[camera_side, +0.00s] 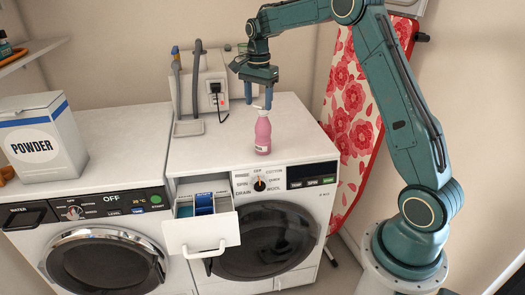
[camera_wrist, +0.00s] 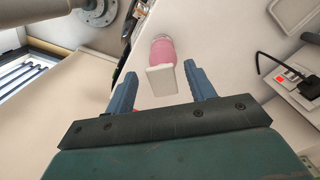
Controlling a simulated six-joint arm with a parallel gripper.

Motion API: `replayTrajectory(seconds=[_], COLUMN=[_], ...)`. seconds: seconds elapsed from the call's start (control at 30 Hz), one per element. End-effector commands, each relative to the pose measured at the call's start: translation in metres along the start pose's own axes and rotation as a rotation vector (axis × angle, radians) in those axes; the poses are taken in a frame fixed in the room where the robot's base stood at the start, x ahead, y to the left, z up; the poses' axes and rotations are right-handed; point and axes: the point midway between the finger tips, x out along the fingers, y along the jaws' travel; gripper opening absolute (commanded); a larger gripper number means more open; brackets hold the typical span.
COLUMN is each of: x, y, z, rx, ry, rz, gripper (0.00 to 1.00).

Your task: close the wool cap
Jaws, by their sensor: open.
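A pink bottle (camera_side: 263,135) stands upright on top of the right-hand machine; its label is too small to read. A small white cap piece (camera_side: 258,106) shows at its top, just below my gripper (camera_side: 258,98). In the wrist view the bottle (camera_wrist: 161,48) lies beyond the blue fingers, and the flat white cap piece (camera_wrist: 161,80) sticks out from it between them like a raised flap. My gripper (camera_wrist: 160,72) is open, with a gap on both sides of the cap. I cannot tell how the cap is hinged.
The right machine's detergent drawer (camera_side: 203,232) is pulled out. Behind the bottle stand a grey-white box with a socket and cord (camera_side: 215,88) and a small tray (camera_side: 189,128). A powder box (camera_side: 42,140) stands on the left machine. A flowered ironing board (camera_side: 355,105) leans at right.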

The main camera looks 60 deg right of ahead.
Motion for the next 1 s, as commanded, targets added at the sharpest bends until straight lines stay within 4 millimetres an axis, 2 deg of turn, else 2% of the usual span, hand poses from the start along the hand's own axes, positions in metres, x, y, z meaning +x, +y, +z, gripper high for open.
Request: replayTrajectory(seconds=[0.07,0.2,0.27,0.3,1.0], x=[-0.0001,-0.0002,-0.0003,-0.0003,0.0057], y=[0.0001,0.0001,0.0001,0.0001,-0.0005], z=[0.0,0.0,0.0,0.0,0.0042], rx=[0.0,0.0,0.0,0.0,0.0], ry=[0.0,0.0,0.0,0.0,0.113], rz=[0.0,0.0,0.0,0.0,-0.001], gripper=[0.51,0.23,0.11,0.09,0.09])
